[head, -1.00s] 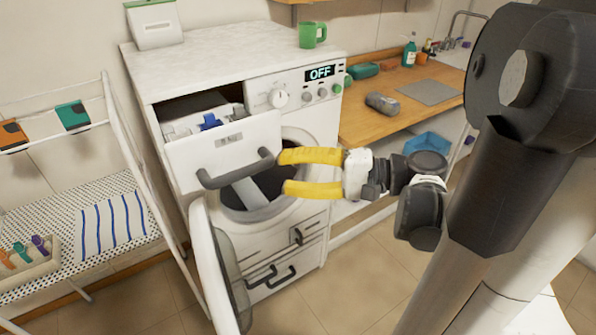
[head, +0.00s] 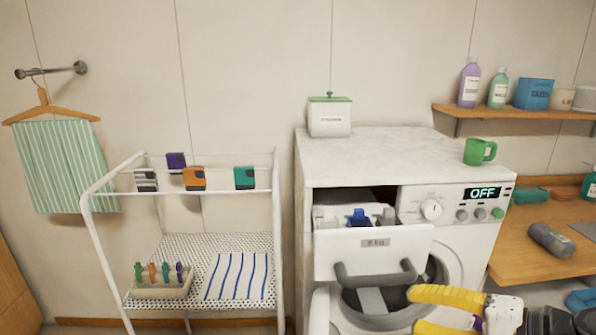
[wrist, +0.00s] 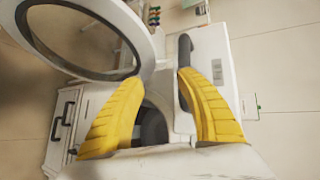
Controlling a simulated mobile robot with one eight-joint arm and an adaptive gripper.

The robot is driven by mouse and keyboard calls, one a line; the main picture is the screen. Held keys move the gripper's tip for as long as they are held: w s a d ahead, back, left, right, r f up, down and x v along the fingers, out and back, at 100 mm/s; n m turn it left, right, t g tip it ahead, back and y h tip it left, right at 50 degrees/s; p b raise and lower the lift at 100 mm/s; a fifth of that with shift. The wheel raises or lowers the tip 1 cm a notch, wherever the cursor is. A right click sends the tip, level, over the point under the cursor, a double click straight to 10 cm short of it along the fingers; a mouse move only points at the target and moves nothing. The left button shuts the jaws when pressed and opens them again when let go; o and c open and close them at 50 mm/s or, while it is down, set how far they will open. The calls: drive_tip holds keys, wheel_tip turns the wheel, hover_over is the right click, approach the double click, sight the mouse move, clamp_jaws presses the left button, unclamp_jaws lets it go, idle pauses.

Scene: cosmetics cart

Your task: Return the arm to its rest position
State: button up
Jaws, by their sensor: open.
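My gripper (head: 425,311) has yellow fingers. It shows at the bottom right of the head view, in front of the washing machine (head: 350,157). The fingers are apart with nothing between them, and they also show in the wrist view (wrist: 160,110). The washer's detergent drawer (head: 330,253) is pulled out, close to the left of the fingers. Its round door (wrist: 80,35) stands open beyond the fingers in the wrist view. Most of my arm lies outside the head view.
A white rack (head: 277,225) stands left of the washer, with a tray of pegs (head: 158,289) and a striped cloth (head: 237,276). A green mug (head: 480,151) and a white canister (head: 329,118) stand on the washer. A wooden counter (head: 520,237) is at the right.

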drive_tip(key=s+a+f+n+g+h, duration=0.2)
drive_tip(key=s+a+f+n+h, duration=0.2)
drive_tip(key=n+h, duration=0.6)
drive_tip(key=shift+s+a, duration=0.2)
drive_tip(key=shift+a, duration=0.5)
drive_tip(key=shift+r, duration=0.1)
idle(1.2)
